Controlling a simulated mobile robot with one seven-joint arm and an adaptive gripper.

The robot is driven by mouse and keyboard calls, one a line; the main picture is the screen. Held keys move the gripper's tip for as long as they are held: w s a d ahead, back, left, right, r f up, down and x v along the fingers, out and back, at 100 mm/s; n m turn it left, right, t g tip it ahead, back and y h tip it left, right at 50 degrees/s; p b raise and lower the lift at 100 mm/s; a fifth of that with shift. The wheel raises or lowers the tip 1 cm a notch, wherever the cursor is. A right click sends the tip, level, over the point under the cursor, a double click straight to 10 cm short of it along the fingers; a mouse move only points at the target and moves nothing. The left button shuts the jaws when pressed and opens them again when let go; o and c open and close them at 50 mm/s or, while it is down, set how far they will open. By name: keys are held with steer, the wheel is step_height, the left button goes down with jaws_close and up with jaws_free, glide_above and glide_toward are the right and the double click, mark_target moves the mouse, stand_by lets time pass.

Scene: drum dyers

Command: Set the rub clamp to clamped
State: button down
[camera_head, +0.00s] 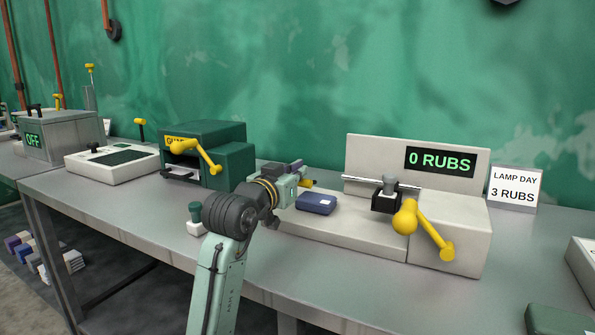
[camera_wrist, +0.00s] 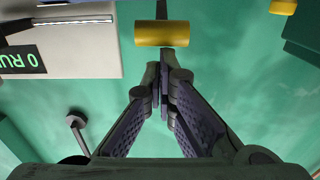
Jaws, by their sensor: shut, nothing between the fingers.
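The rub tester (camera_head: 448,216) is a pale grey machine with a display reading 0 RUBS. A short yellow handle (camera_head: 309,183) shows just past my gripper at the left part of the tester; it looks like the rub clamp's lever, but its base is hidden behind my gripper. In the wrist view a yellow cylinder (camera_wrist: 161,33) lies just ahead of my fingertips, probably that same handle. My gripper (camera_head: 299,164) is shut and empty, with its fingertips (camera_wrist: 161,66) together close to the yellow cylinder. I cannot tell whether they touch.
A dark blue block (camera_head: 316,203) lies on the tester's bed. A black rubbing head (camera_head: 388,196) and a large yellow crank (camera_head: 424,228) are to the right. A green machine with a yellow lever (camera_head: 207,155) stands left. A sign (camera_head: 514,189) reads LAMP DAY 3 RUBS.

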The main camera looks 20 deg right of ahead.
step_height(320, 180, up, 4)
steer(key=p, duration=0.3)
steer(key=s+a+f+b, duration=0.2)
steer(key=s+a+b, duration=0.1)
steer(key=s+a, duration=0.3)
steer(key=shift+s+a+f, duration=0.3)
steer(key=shift+a, duration=0.2)
